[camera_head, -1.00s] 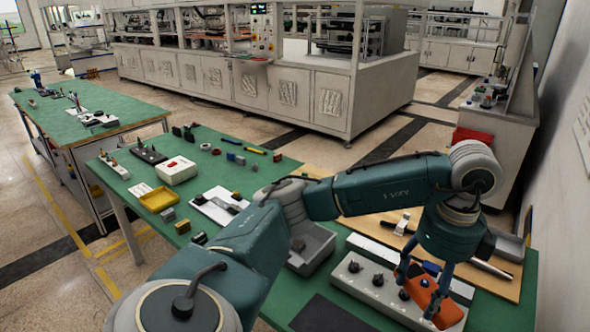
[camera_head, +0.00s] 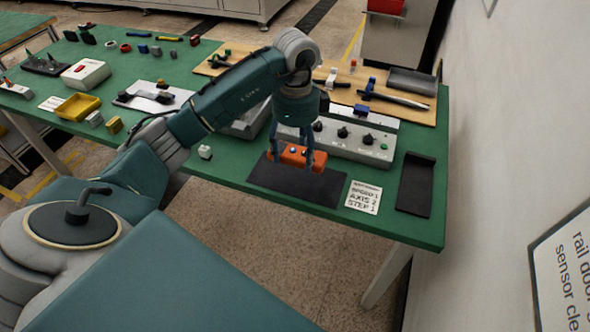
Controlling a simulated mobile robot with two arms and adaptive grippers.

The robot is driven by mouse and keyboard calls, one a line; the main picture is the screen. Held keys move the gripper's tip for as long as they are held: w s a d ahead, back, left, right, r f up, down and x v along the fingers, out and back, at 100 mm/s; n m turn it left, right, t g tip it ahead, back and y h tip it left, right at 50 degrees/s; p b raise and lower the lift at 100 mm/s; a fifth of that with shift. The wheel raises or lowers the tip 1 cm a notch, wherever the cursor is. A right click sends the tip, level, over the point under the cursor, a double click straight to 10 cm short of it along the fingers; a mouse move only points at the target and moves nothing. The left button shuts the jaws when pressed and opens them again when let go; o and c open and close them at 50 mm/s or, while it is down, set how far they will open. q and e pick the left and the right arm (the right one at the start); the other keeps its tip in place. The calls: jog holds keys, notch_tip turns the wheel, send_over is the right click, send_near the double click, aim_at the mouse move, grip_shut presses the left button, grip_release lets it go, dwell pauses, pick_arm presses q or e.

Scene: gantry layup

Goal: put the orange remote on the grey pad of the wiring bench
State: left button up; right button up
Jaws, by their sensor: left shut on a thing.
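The orange remote (camera_head: 315,159) is between the fingers of my left gripper (camera_head: 293,162), which is shut on it. The remote lies roughly level, with a blue button and a light button showing on top. It is over the dark grey pad (camera_head: 315,189) at the front edge of the green wiring bench (camera_head: 222,175). I cannot tell whether the remote touches the pad or hangs just above it. The gripper points down and hides part of the remote. My right gripper is not in view.
A grey control box with black knobs (camera_head: 345,140) stands right behind the pad. A printed card (camera_head: 363,197) and a black tray (camera_head: 415,185) lie to its right. A small white object (camera_head: 205,152) is to its left. A wooden board with tools (camera_head: 420,113) is at the back.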

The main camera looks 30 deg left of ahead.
pick_arm(q)
notch_tip(320, 180, down, 3)
jog(key=shift+r, duration=0.1)
notch_tip(320, 180, down, 4)
jog(key=shift+r+p, duration=0.2)
jog(key=shift+p, duration=0.2)
jog(key=shift+f, duration=0.25)
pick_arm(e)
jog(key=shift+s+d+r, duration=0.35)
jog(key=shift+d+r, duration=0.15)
pick_arm(q)
jog(key=shift+f, duration=0.1)
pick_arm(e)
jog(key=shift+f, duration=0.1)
pick_arm(q)
jog(key=o, duration=1.4)
jog(key=shift+f, duration=0.1)
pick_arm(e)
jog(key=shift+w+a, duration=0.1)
